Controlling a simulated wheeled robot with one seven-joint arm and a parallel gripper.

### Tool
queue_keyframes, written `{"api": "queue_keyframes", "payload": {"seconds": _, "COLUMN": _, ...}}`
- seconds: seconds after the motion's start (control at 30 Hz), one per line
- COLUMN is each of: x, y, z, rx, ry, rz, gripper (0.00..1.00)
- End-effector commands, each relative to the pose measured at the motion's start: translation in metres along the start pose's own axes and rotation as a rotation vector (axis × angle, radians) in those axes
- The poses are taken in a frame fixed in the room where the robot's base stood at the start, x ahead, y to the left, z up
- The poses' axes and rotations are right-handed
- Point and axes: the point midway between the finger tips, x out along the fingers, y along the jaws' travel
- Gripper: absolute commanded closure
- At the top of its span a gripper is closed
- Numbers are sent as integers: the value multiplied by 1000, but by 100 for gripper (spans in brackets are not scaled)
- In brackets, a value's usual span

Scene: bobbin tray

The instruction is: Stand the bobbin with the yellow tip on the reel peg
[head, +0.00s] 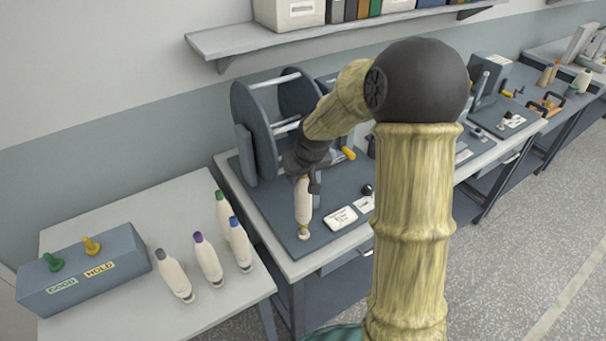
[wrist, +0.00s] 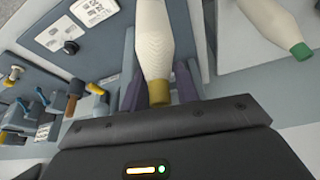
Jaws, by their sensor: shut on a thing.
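The bobbin with the yellow tip (wrist: 158,92) is upright in the head view (head: 303,198), cream-white with a yellowish band near its foot. My gripper (head: 305,176) is shut on its tip end from above; the wrist view shows the tip between the two fingers (wrist: 160,85). The bobbin's foot is over the front of the dark blue-grey reel bench board (head: 262,212). I cannot tell whether the foot touches the board or a peg. No bare reel peg is clearly visible; the bobbin may hide it.
A large grey reel stand (head: 250,115) is just behind my gripper. Label cards (head: 341,217) and a black knob (head: 367,190) lie right of the bobbin. Several other bobbins (head: 207,260) stand on the left table beside a GOOD/HOLD box (head: 85,270). A shelf (head: 330,35) hangs above.

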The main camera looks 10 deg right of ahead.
Motion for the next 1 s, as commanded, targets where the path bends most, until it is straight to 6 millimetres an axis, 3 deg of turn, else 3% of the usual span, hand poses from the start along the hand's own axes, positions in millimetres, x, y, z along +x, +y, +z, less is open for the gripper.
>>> {"api": "queue_keyframes", "payload": {"seconds": 1.0, "x": 23, "y": 2, "z": 10, "rx": 3, "ry": 1, "rz": 1, "gripper": 100}}
